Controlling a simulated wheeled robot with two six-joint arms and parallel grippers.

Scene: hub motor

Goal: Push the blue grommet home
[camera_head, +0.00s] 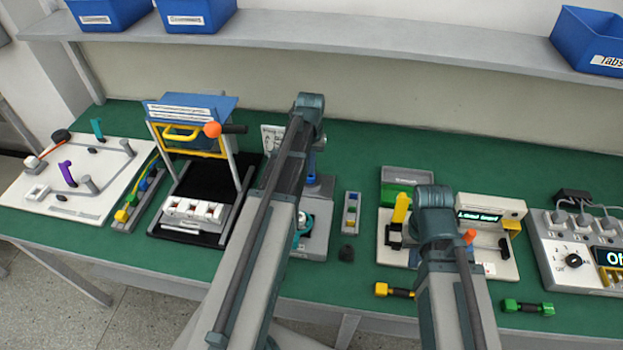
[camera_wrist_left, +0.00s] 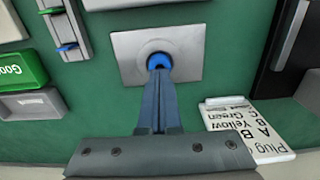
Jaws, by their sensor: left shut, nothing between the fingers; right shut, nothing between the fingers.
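The blue grommet (camera_wrist_left: 160,61) sits in the round hole of a grey metal plate (camera_wrist_left: 190,42) in the left wrist view. My left gripper (camera_wrist_left: 158,74) is shut and empty, and its fingertips are at the grommet, overlapping its near edge. I cannot tell how deep the grommet sits. In the head view my left arm hides most of this spot, and the grommet cannot be made out. My right arm stands further right in the head view, with its gripper hidden behind the arm.
A narrow grey rack (camera_head: 351,212) with coloured pieces stands right of the grey station (camera_head: 316,245). A small black cylinder (camera_head: 347,254) is near it.

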